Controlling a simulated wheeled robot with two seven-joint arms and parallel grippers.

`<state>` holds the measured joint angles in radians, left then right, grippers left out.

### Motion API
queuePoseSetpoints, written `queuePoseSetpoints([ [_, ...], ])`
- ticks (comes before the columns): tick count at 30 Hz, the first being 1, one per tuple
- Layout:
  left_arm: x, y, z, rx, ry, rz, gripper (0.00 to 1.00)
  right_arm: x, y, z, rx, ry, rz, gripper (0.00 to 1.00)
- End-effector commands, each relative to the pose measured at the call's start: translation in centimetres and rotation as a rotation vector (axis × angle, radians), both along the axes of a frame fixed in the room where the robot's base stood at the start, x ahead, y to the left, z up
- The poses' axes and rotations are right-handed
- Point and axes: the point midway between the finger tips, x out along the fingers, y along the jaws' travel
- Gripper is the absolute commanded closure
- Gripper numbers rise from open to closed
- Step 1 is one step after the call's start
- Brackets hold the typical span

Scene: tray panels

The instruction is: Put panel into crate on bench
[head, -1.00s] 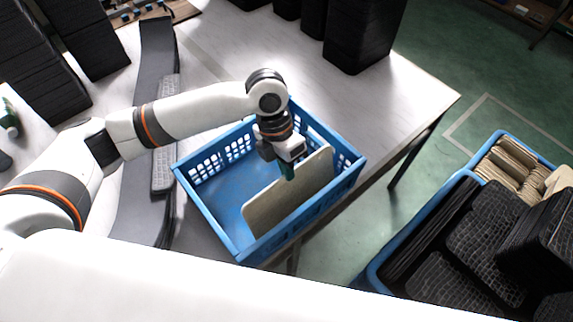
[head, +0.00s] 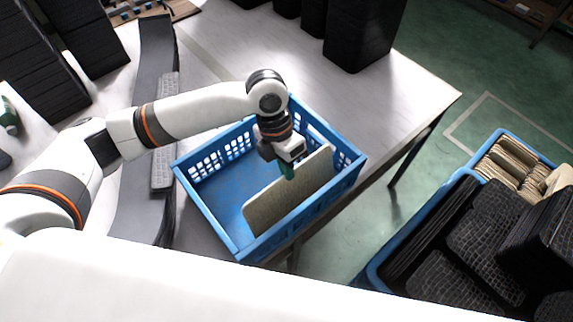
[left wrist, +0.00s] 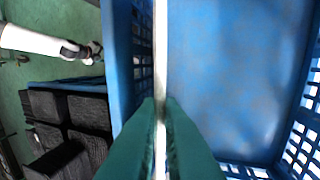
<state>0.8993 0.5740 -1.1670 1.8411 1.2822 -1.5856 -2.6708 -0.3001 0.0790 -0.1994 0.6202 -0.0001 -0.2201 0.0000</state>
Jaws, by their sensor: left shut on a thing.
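The beige panel (head: 285,193) stands on edge inside the blue crate (head: 208,205), near the crate's right-hand long wall in the head view. The crate stands on the bench (head: 420,88). My left gripper (head: 288,170) is shut on the panel's upper edge. In the left wrist view the green fingers of my left gripper (left wrist: 161,110) pinch the panel (left wrist: 160,50), seen edge-on as a thin pale strip. The crate floor (left wrist: 235,75) beside it is bare. My right gripper (left wrist: 92,52) shows small in the left wrist view; its jaws are too small to read.
A larger blue bin (head: 377,270) with black and beige panels stands at the right. Black stacks (head: 360,35) stand at the bench's back. A long dark grey strip (head: 150,130) lies left of the crate. The bench right of the crate is clear.

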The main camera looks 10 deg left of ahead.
Motion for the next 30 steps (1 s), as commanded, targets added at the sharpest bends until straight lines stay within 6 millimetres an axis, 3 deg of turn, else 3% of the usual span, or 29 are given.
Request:
queuePoseSetpoints([
  [3, 0.0, 0.0, 0.0, 0.000, 0.000, 0.000, 1.00, 0.0, 0.0, 0.0, 0.000, 0.000, 0.000, 0.38],
  [4, 0.0, 0.0, 0.0, 0.000, 0.000, 0.000, 0.90, 0.0, 0.0, 0.0, 0.000, 0.000, 0.000, 0.38],
  [8, 0.0, 0.0, 0.0, 0.000, 0.000, 0.000, 0.69, 0.0, 0.0, 0.0, 0.000, 0.000, 0.000, 0.38],
  [20, 0.2, 0.2, 0.7, 0.000, -0.003, 0.001, 0.68, 0.0, 0.0, -0.2, 0.000, 0.000, 0.001, 0.38],
  [30, 1.4, 1.6, 7.1, -0.001, -0.005, 0.002, 0.68, 0.0, 0.0, -1.4, 0.000, 0.000, 0.001, 0.38],
])
